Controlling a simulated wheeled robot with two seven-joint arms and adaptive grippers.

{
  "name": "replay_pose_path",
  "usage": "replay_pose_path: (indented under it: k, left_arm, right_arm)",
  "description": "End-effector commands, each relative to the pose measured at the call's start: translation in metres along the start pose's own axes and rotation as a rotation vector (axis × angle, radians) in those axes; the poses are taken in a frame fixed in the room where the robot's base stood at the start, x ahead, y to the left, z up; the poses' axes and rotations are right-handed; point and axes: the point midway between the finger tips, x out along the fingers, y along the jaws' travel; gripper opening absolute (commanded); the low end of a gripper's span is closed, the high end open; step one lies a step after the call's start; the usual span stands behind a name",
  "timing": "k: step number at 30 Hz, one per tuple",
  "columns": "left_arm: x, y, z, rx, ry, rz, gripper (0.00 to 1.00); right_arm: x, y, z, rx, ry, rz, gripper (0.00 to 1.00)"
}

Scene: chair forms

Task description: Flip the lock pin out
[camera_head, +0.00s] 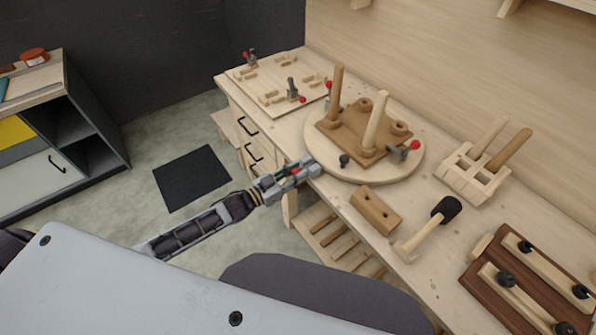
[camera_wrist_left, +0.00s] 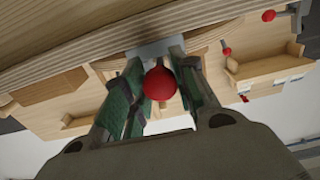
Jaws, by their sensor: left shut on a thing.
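The lock pin's round red knob (camera_wrist_left: 160,83) sits between the green-padded fingers of my left gripper (camera_wrist_left: 158,90) in the left wrist view. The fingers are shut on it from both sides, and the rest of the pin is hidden. In the head view my left gripper (camera_head: 308,168) is at the near left edge of the round wooden turntable (camera_head: 340,171), with a small bit of red (camera_head: 295,171) showing at its fingers. My right gripper is not in view.
On the turntable, a brown board (camera_head: 343,139) holds wooden legs, with a red-handled clamp (camera_head: 408,149) beside it. A clamp board (camera_head: 275,88) lies at the far left.

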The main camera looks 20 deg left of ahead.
Motion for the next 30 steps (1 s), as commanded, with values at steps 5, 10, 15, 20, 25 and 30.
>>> replay_pose_path:
  k: [5, 10, 15, 20, 25, 30]
  left_arm:
    - [-0.014, 0.000, 0.000, 0.000, -0.005, 0.000, 0.00]
    - [-0.019, 0.000, 0.000, 0.000, -0.003, 0.000, 0.00]
    - [-0.019, 0.000, 0.001, 0.000, -0.003, 0.000, 0.00]
    - [-0.019, 0.000, 0.001, 0.000, -0.004, 0.000, 0.40]
    - [-0.018, 0.000, 0.001, 0.000, -0.002, 0.000, 0.51]
    - [-0.018, 0.000, 0.000, 0.000, -0.002, 0.000, 0.51]
  right_arm:
    - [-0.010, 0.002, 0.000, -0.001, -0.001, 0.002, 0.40]
    - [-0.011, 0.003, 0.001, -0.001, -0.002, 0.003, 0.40]
    - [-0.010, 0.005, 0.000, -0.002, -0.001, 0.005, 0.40]
    - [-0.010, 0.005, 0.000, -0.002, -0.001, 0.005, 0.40]
    - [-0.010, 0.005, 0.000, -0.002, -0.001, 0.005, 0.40]
    - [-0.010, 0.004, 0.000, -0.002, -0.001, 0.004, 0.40]
